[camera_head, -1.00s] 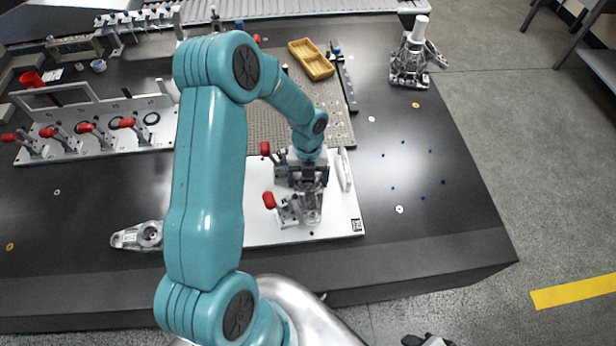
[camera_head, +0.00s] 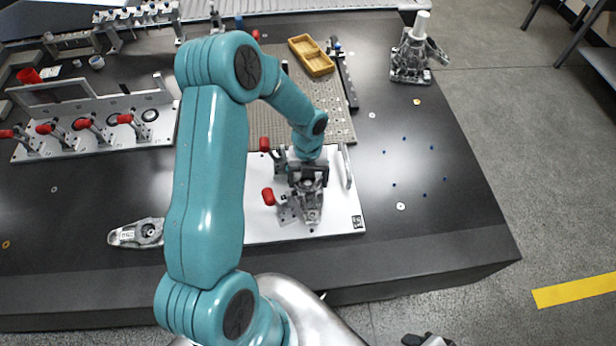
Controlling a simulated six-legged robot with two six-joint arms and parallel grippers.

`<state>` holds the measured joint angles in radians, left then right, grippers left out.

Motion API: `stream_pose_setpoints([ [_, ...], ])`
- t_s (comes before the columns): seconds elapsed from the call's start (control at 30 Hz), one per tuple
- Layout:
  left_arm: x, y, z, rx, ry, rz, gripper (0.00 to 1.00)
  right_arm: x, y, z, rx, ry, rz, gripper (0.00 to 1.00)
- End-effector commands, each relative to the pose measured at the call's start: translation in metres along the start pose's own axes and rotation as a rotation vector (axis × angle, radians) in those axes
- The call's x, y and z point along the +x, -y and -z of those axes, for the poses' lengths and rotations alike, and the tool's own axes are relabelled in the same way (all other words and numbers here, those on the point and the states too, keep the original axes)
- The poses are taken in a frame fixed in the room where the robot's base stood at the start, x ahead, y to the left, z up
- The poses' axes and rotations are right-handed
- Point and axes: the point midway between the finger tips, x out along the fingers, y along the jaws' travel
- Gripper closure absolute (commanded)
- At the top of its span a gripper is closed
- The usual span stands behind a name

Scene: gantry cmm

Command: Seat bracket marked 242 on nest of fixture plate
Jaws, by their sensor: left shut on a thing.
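My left gripper (camera_head: 308,178) is shut on a grey metal bracket (camera_head: 310,206) over the right part of the white fixture plate (camera_head: 345,218). The gripper hides the bracket's upper part, and no number on it is readable. I cannot tell whether it touches the nest, which is hidden below it. Red-handled clamps (camera_head: 268,196) stand just left of the bracket. Another grey bracket (camera_head: 140,234) lies on the dark table to the left of my arm; its small marking is unreadable. A dark part at the bottom edge may be my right gripper (camera_head: 428,340), mostly cut off.
A white rail fixture with red-handled clamps (camera_head: 92,140) stands at the left. A perforated plate (camera_head: 335,122) with a yellow tray (camera_head: 312,56) lies behind the fixture plate. A grey casting (camera_head: 410,66) stands at the back right. The table's right side (camera_head: 440,215) is largely clear.

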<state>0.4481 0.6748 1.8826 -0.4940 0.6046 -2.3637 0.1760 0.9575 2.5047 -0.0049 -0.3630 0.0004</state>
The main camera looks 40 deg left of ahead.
Motion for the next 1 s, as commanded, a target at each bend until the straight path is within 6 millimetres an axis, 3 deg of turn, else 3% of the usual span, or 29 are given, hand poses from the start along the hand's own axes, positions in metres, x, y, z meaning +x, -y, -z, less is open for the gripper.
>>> stream_pose_setpoints([
  [0.4, 0.004, 0.0, -0.001, 0.0, 0.001, 0.0, 0.69, 0.003, -0.001, 0.0, 0.0, 0.0, 0.0, 0.57],
  [0.43, 0.004, 0.0, -0.001, 0.0, 0.001, 0.0, 0.09, 0.003, -0.001, 0.0, 0.0, 0.0, 0.0, 0.57],
  [0.47, 0.004, 0.0, -0.001, 0.0, 0.001, 0.0, 0.0, 0.003, -0.001, 0.0, 0.0, 0.0, 0.0, 0.57],
  [0.77, 0.002, 0.0, -0.001, -0.001, 0.0, 0.0, 0.0, 0.004, -0.001, 0.0, 0.0, 0.0, 0.0, 0.57],
  [0.87, -0.011, 0.0, -0.002, -0.002, 0.004, 0.001, 0.0, 0.004, -0.001, 0.0, 0.0, 0.0, 0.0, 0.57],
  [1.0, -0.044, 0.001, -0.002, -0.001, 0.007, 0.002, 0.0, 0.004, -0.001, 0.0, 0.0, 0.0, 0.0, 0.57],
])
